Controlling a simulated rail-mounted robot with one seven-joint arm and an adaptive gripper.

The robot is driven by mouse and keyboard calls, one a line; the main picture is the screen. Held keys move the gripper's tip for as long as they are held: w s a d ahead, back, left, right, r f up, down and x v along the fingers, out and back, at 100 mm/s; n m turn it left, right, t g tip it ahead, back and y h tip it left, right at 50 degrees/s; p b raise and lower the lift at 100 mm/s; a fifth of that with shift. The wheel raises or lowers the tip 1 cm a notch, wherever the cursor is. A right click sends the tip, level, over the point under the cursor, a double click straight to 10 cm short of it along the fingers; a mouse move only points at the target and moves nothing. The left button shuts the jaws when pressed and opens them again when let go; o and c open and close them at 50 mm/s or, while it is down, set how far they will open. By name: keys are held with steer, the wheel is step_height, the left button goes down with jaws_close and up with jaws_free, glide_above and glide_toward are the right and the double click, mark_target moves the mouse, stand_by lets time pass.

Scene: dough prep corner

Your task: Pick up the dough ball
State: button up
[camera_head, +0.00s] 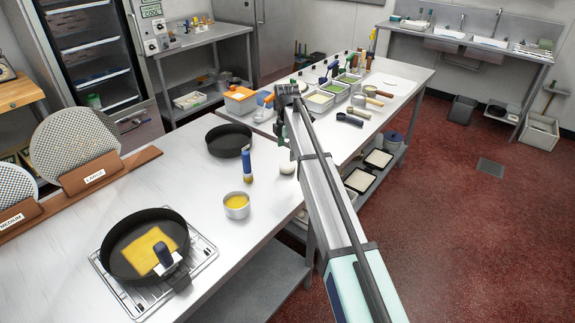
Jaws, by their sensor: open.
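I cannot clearly make out a dough ball in this view. A small pale rounded thing (286,169) stands on the steel table, partly hidden behind my arm; I cannot tell whether it is dough or a cup. My gripper (281,134) is a small dark shape at the far end of my arm, over the steel tables. Its jaws are open, and I see nothing held in them. The arm hides part of the table beneath it.
A black pan (112,262) with a yellow sheet sits on a wire rack (206,248). Another black pan (229,141), a blue-capped bottle (247,166) and a cup of yellow contents (236,206) stand nearby. Food containers (319,101) crowd the far table.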

mark_target(287, 163)
steer(key=shift+s+f+p, duration=0.15)
steer(key=shift+f+p, duration=0.45)
steer(key=shift+f, duration=0.65)
steer(key=shift+s+f+p, duration=0.15)
steer(key=shift+f+p, duration=0.45)
steer(key=shift+f, duration=1.15)
steer(key=c, duration=1.3)
